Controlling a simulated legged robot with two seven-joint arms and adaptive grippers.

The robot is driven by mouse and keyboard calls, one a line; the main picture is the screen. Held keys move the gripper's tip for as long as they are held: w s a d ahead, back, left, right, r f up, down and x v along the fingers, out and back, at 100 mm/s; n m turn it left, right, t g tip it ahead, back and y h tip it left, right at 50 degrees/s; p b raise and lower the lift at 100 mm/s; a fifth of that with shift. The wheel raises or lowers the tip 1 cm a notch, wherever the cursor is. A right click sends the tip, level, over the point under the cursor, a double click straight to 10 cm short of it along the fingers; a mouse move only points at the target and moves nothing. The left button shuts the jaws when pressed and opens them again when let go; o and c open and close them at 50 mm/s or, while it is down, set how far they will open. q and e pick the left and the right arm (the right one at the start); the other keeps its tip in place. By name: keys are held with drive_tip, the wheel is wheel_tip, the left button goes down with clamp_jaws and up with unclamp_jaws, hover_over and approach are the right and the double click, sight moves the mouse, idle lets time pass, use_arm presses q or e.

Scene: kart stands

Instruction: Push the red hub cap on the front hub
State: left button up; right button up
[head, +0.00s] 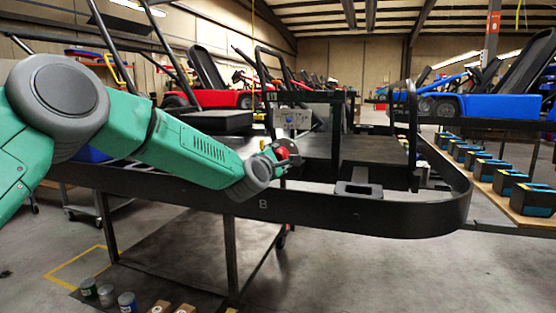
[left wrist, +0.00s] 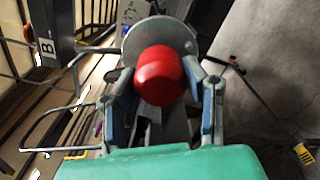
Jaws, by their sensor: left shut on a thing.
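The red hub cap (left wrist: 160,76) is between the two fingers of my left gripper (left wrist: 163,84) in the left wrist view. A small part of the red cap (head: 282,153) also shows in the head view at the end of my left gripper (head: 279,156), which is shut on it. A round grey metal hub (left wrist: 150,37) shows right behind the cap in the left wrist view, and the cap covers its middle. I cannot tell whether cap and hub touch. My right gripper is in neither view.
The black kart frame (head: 350,212) with a B mark runs under my left arm on a stand. Batteries (head: 533,200) line a wooden bench at the right. Tins (head: 107,295) stand low at the left. Red and blue karts (head: 500,105) are behind.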

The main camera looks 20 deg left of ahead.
use_arm(q)
drive_tip(key=shift+w, duration=0.85)
drive_tip(key=o, duration=1)
drive_tip(key=shift+s, duration=0.1)
drive_tip(key=s, duration=0.7)
drive_tip(key=shift+s+a, duration=0.1)
